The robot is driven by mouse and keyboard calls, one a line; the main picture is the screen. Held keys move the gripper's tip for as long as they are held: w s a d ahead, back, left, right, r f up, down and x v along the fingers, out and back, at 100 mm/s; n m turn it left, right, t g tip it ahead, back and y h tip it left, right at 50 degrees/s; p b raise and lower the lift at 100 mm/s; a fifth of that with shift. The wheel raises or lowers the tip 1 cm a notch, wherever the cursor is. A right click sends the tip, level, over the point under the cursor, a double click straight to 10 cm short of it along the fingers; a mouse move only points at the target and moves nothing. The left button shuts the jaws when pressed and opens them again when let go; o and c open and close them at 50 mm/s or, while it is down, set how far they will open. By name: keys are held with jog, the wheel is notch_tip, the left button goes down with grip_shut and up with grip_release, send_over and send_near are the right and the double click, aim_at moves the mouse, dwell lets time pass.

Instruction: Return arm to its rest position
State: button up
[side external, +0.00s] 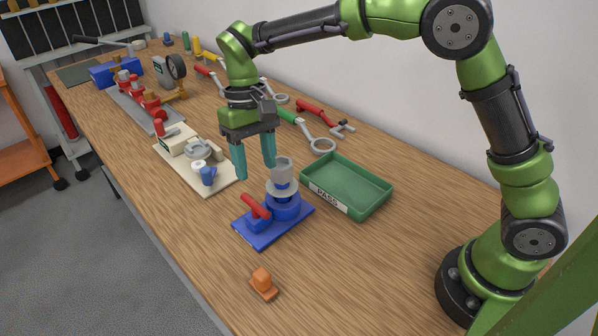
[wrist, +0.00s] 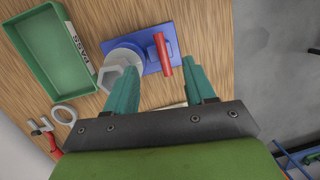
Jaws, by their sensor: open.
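My gripper (side external: 254,166) has two teal fingers, open and pointing down, with nothing between them. In the side view it hangs above the bench, just behind a blue fixture (side external: 262,233) with a red lever (side external: 256,206). A grey hex-topped piece (side external: 282,171) with a round flange stands upright on the fixture's round blue seat. The wrist view shows the hex piece (wrist: 112,77) near the left finger and the red lever (wrist: 162,54) beyond the open fingers (wrist: 163,80). Whether a finger touches the hex piece is hard to tell.
A green tray (side external: 379,204) labelled PASS is right of the fixture and looks empty. A cream board (side external: 218,184) with small parts lies left. An orange piece (side external: 263,284) sits in front. Wrenches (side external: 318,142) lie behind, near the wall. The right bench front is clear.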

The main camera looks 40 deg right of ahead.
jog(key=s+d+r+m+t+y, duration=0.1)
jog(key=s+d+r+t, duration=0.4)
jog(key=s+d+r, duration=0.45)
jog(key=s+d+f+m+t, duration=0.1)
jog(key=s+d+t, duration=0.3)
jog(key=s, duration=0.4)
jog(key=shift+s+d+f+m+t, duration=0.2)
jog(key=shift+s+d+m+t, duration=0.15)
jog(key=shift+d+m, duration=0.35)
